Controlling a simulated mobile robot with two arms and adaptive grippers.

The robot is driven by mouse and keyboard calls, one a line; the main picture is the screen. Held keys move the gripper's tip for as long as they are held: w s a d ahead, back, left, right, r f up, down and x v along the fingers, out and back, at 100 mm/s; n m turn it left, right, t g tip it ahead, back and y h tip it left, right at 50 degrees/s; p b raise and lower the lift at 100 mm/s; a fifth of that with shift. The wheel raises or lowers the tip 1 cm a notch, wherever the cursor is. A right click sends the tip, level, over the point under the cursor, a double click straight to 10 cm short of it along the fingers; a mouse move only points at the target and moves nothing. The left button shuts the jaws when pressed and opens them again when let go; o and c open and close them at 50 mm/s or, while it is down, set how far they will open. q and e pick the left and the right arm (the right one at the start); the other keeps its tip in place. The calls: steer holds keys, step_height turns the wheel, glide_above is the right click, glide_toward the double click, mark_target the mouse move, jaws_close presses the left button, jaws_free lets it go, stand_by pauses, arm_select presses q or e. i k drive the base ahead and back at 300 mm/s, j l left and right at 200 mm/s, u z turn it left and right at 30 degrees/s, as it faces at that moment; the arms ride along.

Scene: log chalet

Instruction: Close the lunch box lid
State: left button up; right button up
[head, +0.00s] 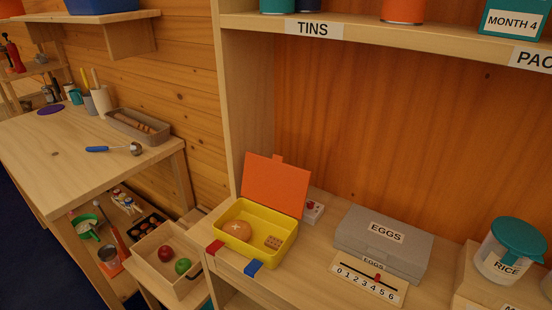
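A yellow lunch box (255,242) stands on the wooden shelf board, with a red tab and a blue tab near its front edge. Its orange lid (275,184) stands open and upright at the back, leaning slightly backward, with a small tab on its top edge. Inside the box lie a round bread roll (238,230) and a brown biscuit (273,242). Neither of my grippers shows in the head view.
A grey egg box (383,242) and a number strip (368,278) stand right of the lunch box. A jar of rice (507,252) is farther right. A shelf overhangs above.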

mark_target(274, 184)
steer(key=k+j+u, duration=0.15)
steer(key=k, duration=0.3)
steer(key=k+j+u, duration=0.15)
steer(key=k+j, duration=0.15)
steer(key=k, duration=0.2)
